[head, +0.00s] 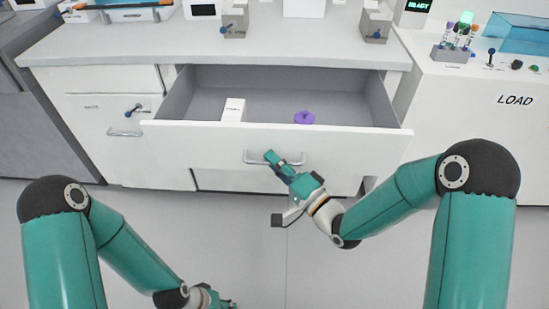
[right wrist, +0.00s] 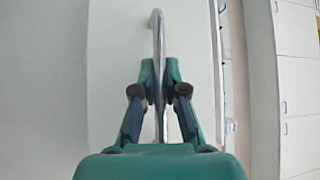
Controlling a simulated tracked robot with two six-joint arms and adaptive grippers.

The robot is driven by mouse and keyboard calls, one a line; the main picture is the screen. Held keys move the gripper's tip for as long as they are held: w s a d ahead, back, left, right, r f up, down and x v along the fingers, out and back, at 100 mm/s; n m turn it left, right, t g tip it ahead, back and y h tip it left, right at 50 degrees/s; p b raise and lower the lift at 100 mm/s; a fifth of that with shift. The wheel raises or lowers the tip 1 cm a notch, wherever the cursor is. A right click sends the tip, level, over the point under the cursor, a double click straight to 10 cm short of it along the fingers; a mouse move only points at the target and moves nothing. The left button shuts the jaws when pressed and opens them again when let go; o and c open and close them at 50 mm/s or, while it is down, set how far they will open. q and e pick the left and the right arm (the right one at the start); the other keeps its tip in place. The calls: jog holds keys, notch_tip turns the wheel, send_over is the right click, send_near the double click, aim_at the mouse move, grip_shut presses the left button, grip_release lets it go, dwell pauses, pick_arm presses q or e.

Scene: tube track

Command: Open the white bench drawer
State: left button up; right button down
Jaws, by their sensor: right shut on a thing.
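The white bench drawer (head: 215,152) is pulled well out from the bench in the head view, and its grey inside shows. A small white box (head: 233,110) and a purple object (head: 304,117) lie in it. My right gripper (head: 271,157) is at the drawer's front, shut on the metal bar handle (head: 293,160). In the right wrist view the handle (right wrist: 157,45) runs between the two fingers of the right gripper (right wrist: 160,85). My left gripper (head: 222,304) is low at the bottom edge, partly cut off, away from the drawer.
The white bench top (head: 290,45) carries several instruments and grey blocks at the back. A closed cabinet with a handle (head: 125,133) is left of the drawer. A white unit marked LOAD (head: 490,110) stands at the right. The floor in front is clear.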

pick_arm(q)
jog(key=shift+d, duration=0.2)
pick_arm(e)
jog(key=shift+d+f, duration=0.1)
jog(key=shift+f, duration=0.25)
jog(key=c, duration=1.2)
grip_release()
pick_arm(q)
jog(key=shift+w, duration=0.1)
pick_arm(e)
jog(key=shift+r, duration=0.15)
pick_arm(q)
jog(key=shift+d, duration=0.1)
pick_arm(e)
jog(key=v, duration=1.1)
jog(key=shift+s+d, duration=0.15)
jog(key=shift+s, duration=0.25)
